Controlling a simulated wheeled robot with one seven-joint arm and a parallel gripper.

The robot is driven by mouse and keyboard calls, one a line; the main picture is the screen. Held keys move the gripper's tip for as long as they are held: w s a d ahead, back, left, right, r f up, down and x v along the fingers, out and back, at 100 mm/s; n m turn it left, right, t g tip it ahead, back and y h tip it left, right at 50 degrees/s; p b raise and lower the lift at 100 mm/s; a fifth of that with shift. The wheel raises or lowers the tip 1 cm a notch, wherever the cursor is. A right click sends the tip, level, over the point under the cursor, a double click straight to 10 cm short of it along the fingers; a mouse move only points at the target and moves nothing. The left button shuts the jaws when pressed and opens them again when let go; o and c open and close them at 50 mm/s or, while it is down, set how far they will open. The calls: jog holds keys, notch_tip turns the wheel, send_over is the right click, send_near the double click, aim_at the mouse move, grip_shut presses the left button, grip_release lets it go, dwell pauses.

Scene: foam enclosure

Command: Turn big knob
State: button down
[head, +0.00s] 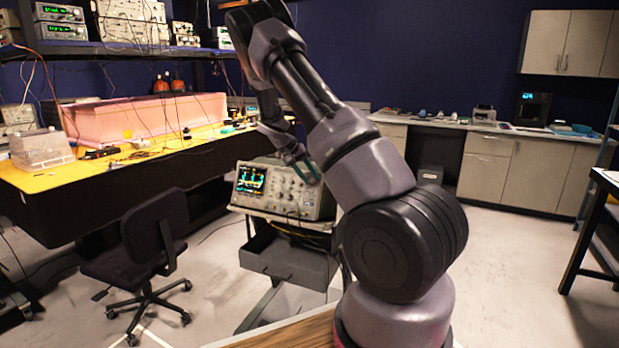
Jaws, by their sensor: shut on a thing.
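An oscilloscope (262,187) with a lit screen stands on a grey cart in the middle of the head view. Its front panel has several knobs and buttons to the right of the screen. My arm reaches over from the right, and my gripper (308,172) is at the upper right part of this panel. The gripper is shut on the big knob. The knob itself is hidden behind the fingers, so its turned angle does not show.
The grey cart (285,262) has a drawer and cables under the oscilloscope. A dark office chair (155,235) stands to its left. A yellow-topped bench (110,168) carries a pink foam enclosure (145,118). Open floor lies to the right.

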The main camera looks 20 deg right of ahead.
dwell(0.4)
jog(key=c, duration=0.5)
grip_release()
jog(key=shift+c, duration=0.2)
jog(key=v, duration=1.1)
